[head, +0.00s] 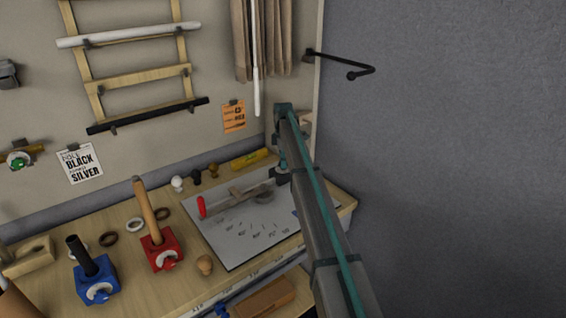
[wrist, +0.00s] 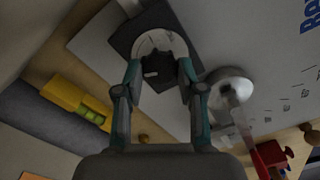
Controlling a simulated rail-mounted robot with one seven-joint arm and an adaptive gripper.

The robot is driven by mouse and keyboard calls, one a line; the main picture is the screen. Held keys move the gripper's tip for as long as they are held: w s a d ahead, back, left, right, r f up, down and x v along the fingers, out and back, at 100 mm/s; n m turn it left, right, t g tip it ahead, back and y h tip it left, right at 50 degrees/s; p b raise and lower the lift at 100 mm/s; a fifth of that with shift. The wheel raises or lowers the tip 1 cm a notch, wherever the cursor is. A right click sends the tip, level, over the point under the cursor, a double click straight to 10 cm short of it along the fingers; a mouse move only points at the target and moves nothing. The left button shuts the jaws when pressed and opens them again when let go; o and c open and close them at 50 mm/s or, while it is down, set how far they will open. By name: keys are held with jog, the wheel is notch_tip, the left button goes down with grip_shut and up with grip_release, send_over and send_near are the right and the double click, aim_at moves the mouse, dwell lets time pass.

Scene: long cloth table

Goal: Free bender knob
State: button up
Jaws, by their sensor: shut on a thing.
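The bender is a grey plate (head: 235,248) with printed angle marks, lying on the right end of the table. A lever with a red handle (head: 201,207) lies across it; the red handle (wrist: 268,158) also shows at the lower right of the wrist view. A dark lobed knob (wrist: 160,66) sits on a pale round disc (wrist: 147,43) over a dark block. My gripper (wrist: 160,73) has its two fingers on either side of the knob and is shut on it. In the head view my gripper (head: 281,174) is at the plate's back right, and my arm hides the knob.
A silver domed part (wrist: 232,83) is close to the right finger. Red (head: 162,250) and blue (head: 97,283) blocks with upright handles stand to the left.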

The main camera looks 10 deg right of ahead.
jog(key=shift+n, duration=0.7)
jog(key=o, duration=1.1)
jog(key=shift+o, duration=0.2)
jog(key=shift+m, duration=0.4)
